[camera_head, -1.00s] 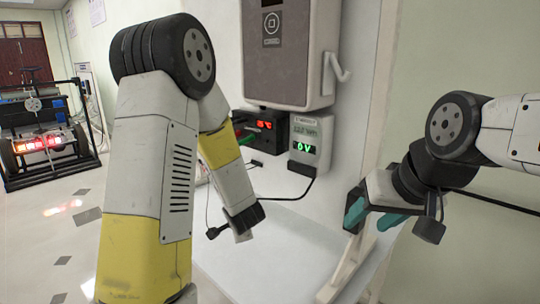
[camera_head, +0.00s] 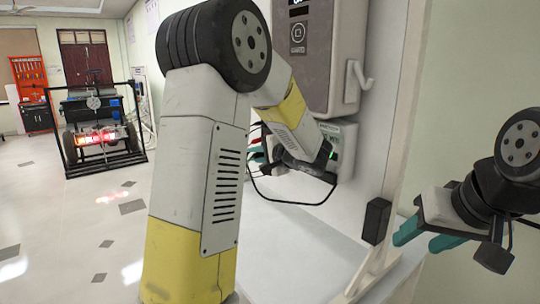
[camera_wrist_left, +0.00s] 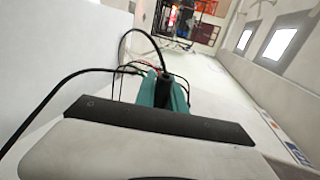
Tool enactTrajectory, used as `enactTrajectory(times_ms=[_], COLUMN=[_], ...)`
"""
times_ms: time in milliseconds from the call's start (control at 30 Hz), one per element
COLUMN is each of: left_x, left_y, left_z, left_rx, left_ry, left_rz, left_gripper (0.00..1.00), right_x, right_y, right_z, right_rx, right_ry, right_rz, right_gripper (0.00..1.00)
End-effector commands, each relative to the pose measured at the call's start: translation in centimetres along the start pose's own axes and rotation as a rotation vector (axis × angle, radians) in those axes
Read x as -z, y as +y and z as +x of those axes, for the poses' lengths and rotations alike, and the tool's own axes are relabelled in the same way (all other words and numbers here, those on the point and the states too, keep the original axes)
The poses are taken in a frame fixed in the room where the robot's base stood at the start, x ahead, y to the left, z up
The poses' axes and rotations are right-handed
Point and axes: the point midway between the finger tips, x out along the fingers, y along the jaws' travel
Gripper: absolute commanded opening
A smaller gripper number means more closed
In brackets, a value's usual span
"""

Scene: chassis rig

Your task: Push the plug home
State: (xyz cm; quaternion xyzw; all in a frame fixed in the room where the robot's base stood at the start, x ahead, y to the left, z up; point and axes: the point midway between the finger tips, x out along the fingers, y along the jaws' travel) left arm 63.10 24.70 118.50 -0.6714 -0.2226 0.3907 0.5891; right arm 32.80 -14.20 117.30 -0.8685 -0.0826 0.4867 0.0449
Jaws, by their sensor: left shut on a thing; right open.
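My left gripper's fingers are teal and pressed together in the left wrist view (camera_wrist_left: 162,92), shut on a black plug (camera_wrist_left: 165,88) with a black cable rising from it. In the head view my left gripper (camera_head: 260,152) is in front of the wall unit, partly hidden by its own wrist. I cannot make out the plug's tip or a socket in front of it. A grey meter box (camera_head: 345,150) with a green display is mostly hidden behind my left wrist. My right gripper (camera_head: 427,238) is open and empty at the right, away from the panel.
A large grey cabinet (camera_head: 335,60) with a hook (camera_head: 357,78) is above the meter box. A black block (camera_head: 376,221) sits at the panel's edge. A black cable (camera_head: 290,201) loops below my left gripper. The white bench top (camera_head: 290,250) is clear. A wheeled rig (camera_head: 98,125) stands far left.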

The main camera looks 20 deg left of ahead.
Motion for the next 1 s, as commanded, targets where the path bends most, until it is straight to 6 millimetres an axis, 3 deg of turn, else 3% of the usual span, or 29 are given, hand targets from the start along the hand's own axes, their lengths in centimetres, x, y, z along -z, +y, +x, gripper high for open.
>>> enactTrajectory(times_ms=[167, 700, 1000], left_x=[0.5, 5.0, 5.8], left_y=[0.1, 0.1, 0.0], left_z=[-0.1, -0.1, -0.1], left_rx=[-0.001, -0.001, -0.001], left_ry=[0.002, 0.002, 0.002], left_rz=[0.001, -0.001, 0.000], left_gripper=[0.00, 0.00, 0.00], right_x=[0.0, 0.0, 0.0], right_y=[0.0, 0.0, 0.0], right_z=[0.0, 0.0, 0.0], right_rx=[0.000, 0.000, 0.000], right_ry=[0.000, 0.000, 0.000], right_rz=[0.000, 0.000, 0.000], right_gripper=[0.50, 0.50, 0.50])
